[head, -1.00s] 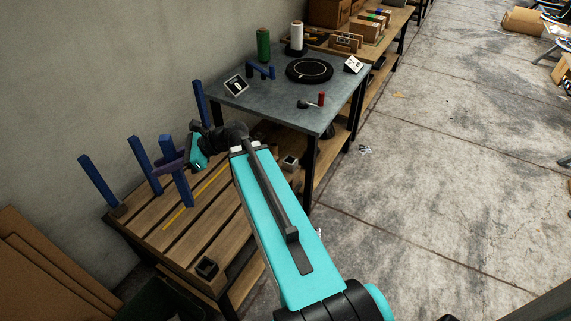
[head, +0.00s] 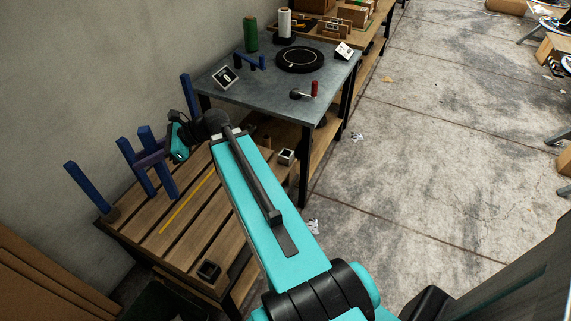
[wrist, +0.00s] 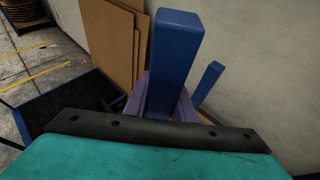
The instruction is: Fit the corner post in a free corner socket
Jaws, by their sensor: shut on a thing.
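A low slatted wooden bench (head: 195,240) carries the corner sockets. An open, empty socket (head: 208,270) is at its front corner, and another empty one (head: 286,157) is at its right corner. My gripper (head: 152,158), with purple fingers, is shut on a blue corner post (head: 160,170) over the bench's rear part. The held post (wrist: 175,60) also shows in the wrist view, gripped between the fingers. One blue post (head: 88,188) stands in the left corner socket. Another (head: 188,95) stands at the back, its foot hidden by my arm. A further blue post (head: 131,160) is just behind the held one.
A grey-topped table (head: 270,90) adjoins the bench, holding a black round plate (head: 299,60), a green roll (head: 250,35) and small items. The wall is close behind. Cardboard sheets (head: 40,275) lean at the lower left. The floor at right is mostly open.

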